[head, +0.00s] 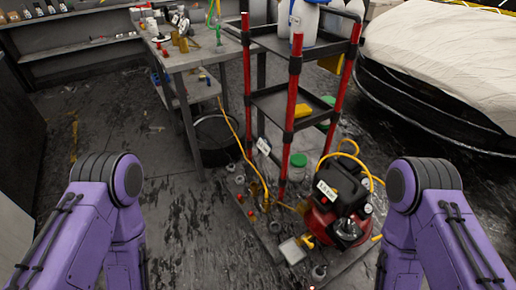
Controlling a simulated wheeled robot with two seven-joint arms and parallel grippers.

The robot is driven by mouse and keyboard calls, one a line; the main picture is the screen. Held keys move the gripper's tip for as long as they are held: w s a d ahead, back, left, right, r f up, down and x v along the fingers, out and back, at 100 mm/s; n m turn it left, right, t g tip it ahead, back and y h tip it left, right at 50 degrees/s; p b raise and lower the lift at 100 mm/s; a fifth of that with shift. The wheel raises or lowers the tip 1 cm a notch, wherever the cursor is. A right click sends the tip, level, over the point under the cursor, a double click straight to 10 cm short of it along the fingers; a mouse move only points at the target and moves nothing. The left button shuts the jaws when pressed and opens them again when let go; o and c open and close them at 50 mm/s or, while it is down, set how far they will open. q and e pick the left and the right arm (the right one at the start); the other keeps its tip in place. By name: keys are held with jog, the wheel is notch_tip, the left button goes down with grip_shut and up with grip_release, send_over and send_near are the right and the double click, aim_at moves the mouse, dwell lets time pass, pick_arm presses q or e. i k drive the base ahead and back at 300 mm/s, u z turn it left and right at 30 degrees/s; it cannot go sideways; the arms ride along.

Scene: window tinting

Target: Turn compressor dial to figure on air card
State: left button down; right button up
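The compressor (323,224) is a small red machine with a black top, standing low on the floor at the right of centre. A yellow hose loops over it. A small round gauge or dial (367,208) shows on its right side, too small to read. A white card or label (327,190) is on its black upper part, its print unreadable. Another small white card (264,146) is by the cart's lower part; I cannot tell which is the air card. My two purple arms come in at the lower left and lower right; neither gripper is in view.
A black cart with red posts (290,108) stands behind the compressor, carrying white jugs (303,20). A workbench (190,58) is at the back left. A covered boat-like object (440,50) is at the right. Small items litter the floor by the compressor; the left floor is mostly clear.

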aim_at(347, 227)
jog(key=z, duration=0.55)
jog(key=k, duration=0.65)
jog(key=z, duration=0.8)
jog(key=i, duration=1.15)
jog(key=u, duration=0.1)
